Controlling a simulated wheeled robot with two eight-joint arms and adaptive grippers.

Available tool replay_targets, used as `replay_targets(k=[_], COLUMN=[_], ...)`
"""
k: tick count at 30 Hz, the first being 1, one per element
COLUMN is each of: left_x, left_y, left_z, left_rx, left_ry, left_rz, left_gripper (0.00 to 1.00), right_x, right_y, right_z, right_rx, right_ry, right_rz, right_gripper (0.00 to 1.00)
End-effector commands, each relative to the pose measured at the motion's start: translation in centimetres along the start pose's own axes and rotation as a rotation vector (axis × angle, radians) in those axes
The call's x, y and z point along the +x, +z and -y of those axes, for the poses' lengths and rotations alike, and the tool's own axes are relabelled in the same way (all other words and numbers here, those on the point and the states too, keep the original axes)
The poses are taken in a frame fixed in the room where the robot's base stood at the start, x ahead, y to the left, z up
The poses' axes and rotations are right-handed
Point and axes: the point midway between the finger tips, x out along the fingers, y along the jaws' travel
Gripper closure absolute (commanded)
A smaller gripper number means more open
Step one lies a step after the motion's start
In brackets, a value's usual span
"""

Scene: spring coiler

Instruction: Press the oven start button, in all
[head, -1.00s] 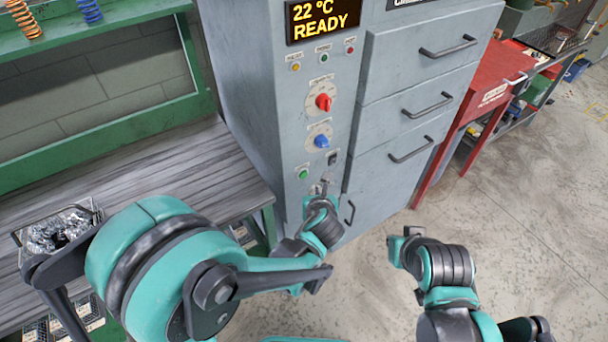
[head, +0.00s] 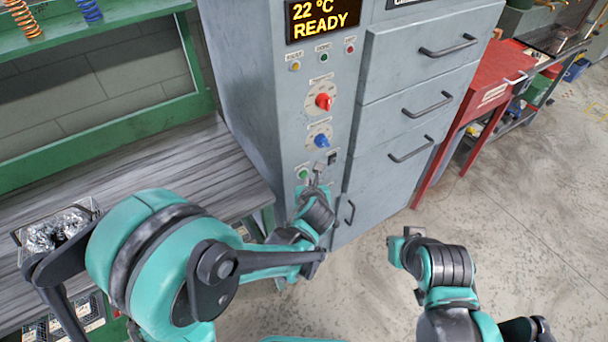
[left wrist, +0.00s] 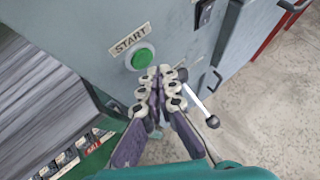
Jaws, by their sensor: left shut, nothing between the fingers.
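The grey oven (head: 250,90) stands ahead with its display reading 22 °C READY. The green start button (head: 303,174) is low on its control panel. In the left wrist view the green button (left wrist: 140,58) sits under a START label (left wrist: 130,40). My left gripper (head: 318,170) is shut and empty, its tips just right of the button in the head view. In the left wrist view the left gripper (left wrist: 160,72) has its fingertips just below and right of the button; contact cannot be told. My right gripper (head: 396,245) is low on the right, away from the oven; its jaws are unclear.
A red knob (head: 323,101), a blue knob (head: 321,141) and a black switch (head: 332,157) are near the button. Drawers with handles (head: 428,103) are to the right. A workbench (head: 200,165) with a wire basket (head: 60,232) is on the left.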

Motion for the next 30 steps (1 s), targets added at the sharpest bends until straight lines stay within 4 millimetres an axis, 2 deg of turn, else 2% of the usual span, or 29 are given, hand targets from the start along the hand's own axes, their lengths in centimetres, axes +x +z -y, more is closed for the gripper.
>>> replay_targets(k=[30], left_x=[0.5], left_y=[0.35], left_z=[-0.42], left_rx=[-0.002], left_ry=[0.002], left_rz=[0.0], left_gripper=[1.0], right_x=[0.14], right_y=[0.1], right_z=[0.0], right_rx=[0.0], right_ry=[0.0], right_rz=[0.0], right_gripper=[1.0])
